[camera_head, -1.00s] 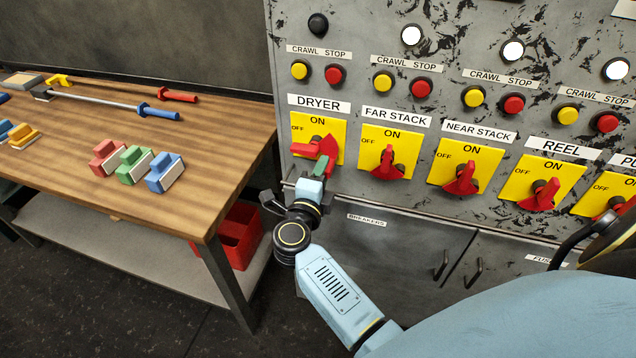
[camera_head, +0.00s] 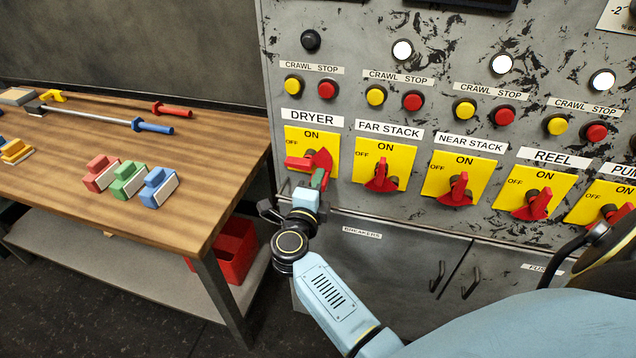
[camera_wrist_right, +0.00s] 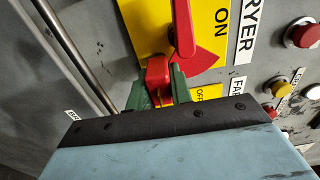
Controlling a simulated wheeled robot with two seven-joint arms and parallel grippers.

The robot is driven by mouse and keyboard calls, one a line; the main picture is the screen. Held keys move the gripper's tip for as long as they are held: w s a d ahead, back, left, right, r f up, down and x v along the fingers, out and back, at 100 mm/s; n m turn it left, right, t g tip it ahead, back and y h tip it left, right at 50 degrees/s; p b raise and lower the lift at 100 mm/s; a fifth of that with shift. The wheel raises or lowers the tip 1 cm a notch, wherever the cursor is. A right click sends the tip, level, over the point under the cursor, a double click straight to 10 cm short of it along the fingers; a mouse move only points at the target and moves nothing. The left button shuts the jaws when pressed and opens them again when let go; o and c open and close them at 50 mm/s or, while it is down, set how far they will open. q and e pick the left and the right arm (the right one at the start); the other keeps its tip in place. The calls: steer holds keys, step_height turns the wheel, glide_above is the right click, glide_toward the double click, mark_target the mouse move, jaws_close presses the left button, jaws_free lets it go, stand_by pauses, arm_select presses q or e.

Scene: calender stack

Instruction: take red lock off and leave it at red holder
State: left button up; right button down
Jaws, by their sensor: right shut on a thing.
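The red lock (camera_wrist_right: 158,75) is at the DRYER switch, between the green fingertips of my right gripper (camera_wrist_right: 157,90). In the head view this gripper (camera_head: 318,180) reaches the lower part of the yellow DRYER plate (camera_head: 299,135) and largely hides the lock. It is shut on the lock. The red DRYER handle (camera_head: 298,162) points left; it also shows in the wrist view (camera_wrist_right: 183,28) beside the lock. I cannot tell whether the lock is clear of the switch. The red holder (camera_head: 101,173) stands on the wooden table at left. My left gripper is not in view.
Green (camera_head: 128,179) and blue (camera_head: 158,187) holders stand beside the red one. Blue- and red-handled tools (camera_head: 95,116) lie farther back on the table (camera_head: 215,165). A red bin (camera_head: 236,250) sits on the shelf below. Other red switches line the panel to the right.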

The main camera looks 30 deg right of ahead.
steer(key=shift+s+a, duration=0.2)
steer(key=shift+a, duration=0.05)
stand_by(0.3)
steer(key=shift+p+v, duration=0.55)
steer(key=shift+v, duration=1.45)
